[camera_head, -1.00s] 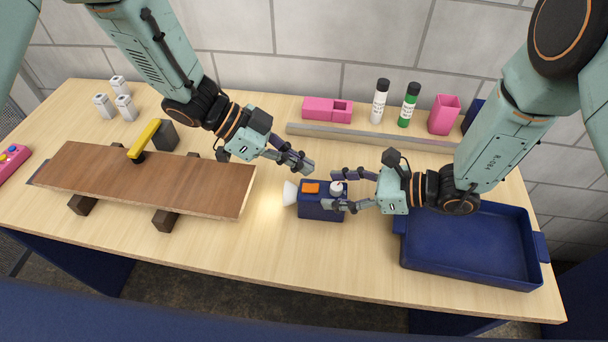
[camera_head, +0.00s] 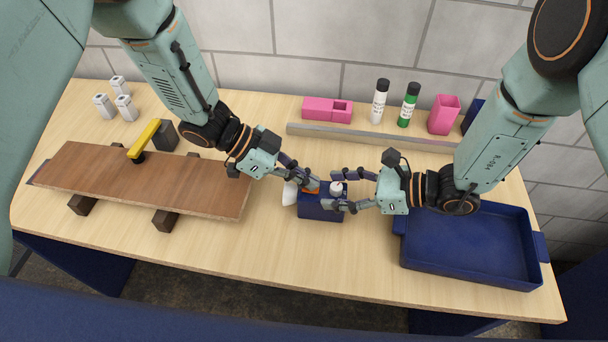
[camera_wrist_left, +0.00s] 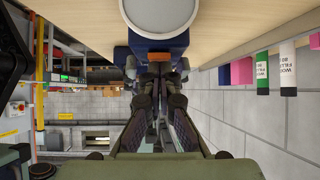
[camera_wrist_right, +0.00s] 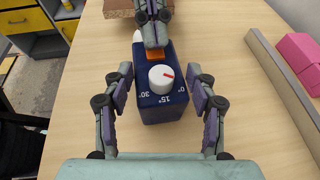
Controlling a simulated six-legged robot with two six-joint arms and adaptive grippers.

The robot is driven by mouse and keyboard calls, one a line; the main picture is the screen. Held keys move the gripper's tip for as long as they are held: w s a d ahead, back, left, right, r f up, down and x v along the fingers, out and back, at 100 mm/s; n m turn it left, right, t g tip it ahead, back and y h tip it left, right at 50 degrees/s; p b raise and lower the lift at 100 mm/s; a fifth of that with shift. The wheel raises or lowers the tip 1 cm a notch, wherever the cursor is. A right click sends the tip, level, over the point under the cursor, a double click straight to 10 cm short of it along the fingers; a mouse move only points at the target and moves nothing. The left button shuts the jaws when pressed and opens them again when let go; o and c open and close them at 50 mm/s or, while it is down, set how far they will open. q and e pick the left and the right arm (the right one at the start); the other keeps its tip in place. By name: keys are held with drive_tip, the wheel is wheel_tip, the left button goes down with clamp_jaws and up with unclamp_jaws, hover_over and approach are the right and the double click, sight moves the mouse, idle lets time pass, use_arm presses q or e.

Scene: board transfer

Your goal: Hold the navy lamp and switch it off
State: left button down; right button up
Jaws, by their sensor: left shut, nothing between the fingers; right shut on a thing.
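The navy lamp (camera_head: 320,208) stands on the table. It has a white lens (camera_head: 290,194) on its left end, an orange switch (camera_wrist_right: 155,54) and a white knob (camera_wrist_right: 161,79) with a red mark on top. My right gripper (camera_head: 329,189) is shut on the lamp body from the right, one finger on each side. My left gripper (camera_head: 313,186) is shut and empty, its fingertips at the orange switch, partly hiding it. In the left wrist view the lens (camera_wrist_left: 160,12) is close above the fingers. No bright patch shows on the table by the lens.
A navy tray (camera_head: 470,275) stands at the right. A grey bar (camera_head: 370,137), pink holders and two bottles are behind. The table front is clear.

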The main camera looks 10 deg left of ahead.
use_arm(q)
drive_tip(key=shift+d, duration=0.1)
use_arm(e)
drive_tip(key=shift+s+f, duration=0.2)
drive_tip(key=shift+f, duration=0.05)
use_arm(q)
drive_tip(key=shift+d+r, duration=0.25)
drive_tip(key=shift+d, duration=0.35)
drive_tip(key=shift+r, duration=0.1)
drive_tip(key=shift+r, duration=0.35)
wheel_tip(320, 180, up, 4)
drive_tip(key=shift+a+r, duration=0.15)
drive_tip(key=shift+r, duration=0.05)
drive_tip(key=d+r+v, duration=0.1)
drive_tip(key=v, duration=0.7)
drive_tip(key=shift+r, duration=0.35)
drive_tip(key=shift+s, duration=0.1)
